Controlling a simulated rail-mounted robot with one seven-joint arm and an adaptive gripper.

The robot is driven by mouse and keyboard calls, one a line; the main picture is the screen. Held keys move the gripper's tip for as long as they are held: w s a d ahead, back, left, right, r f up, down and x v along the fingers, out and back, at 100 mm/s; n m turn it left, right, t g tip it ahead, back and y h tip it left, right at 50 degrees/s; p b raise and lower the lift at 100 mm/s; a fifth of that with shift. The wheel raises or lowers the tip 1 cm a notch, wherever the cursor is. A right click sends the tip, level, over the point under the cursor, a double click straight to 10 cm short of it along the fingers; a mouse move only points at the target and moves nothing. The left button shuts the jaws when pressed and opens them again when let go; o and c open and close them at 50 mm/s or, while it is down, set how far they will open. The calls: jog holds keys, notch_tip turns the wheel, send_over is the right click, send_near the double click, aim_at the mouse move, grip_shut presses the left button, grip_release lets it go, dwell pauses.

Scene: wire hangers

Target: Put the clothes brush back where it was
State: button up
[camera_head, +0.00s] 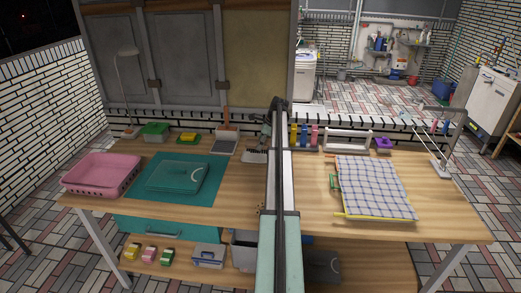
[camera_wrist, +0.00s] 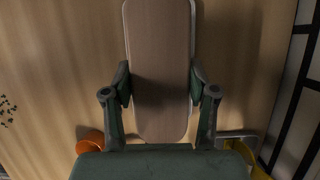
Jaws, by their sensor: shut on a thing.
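The clothes brush shows in the wrist view (camera_wrist: 160,60) as a long, rounded wood-coloured back with a pale rim. My gripper (camera_wrist: 160,88) has one finger on each long side of it and is shut on it. In the head view my gripper (camera_head: 266,138) is low over the back middle of the table, just left of my arm. A small pale piece with dark marks under it seems to be the brush (camera_head: 255,156). I cannot tell whether the brush touches the table. My arm hides part of the table there.
The wooden table (camera_head: 235,185) carries a pink basket (camera_head: 100,174), a teal mat (camera_head: 150,194) with a folded teal item, and a checked cloth (camera_head: 375,187). A pale tray (camera_head: 224,146) stands left of my gripper. Coloured bottles (camera_head: 304,135) stand right of my arm.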

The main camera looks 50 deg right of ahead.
jog(key=shift+f+p, duration=0.35)
jog(key=shift+f, duration=1.55)
jog(key=shift+f, duration=0.15)
jog(key=o, duration=1.1)
jog(key=b+v, duration=0.2)
jog(key=v, duration=1)
jog(key=shift+d, duration=0.1)
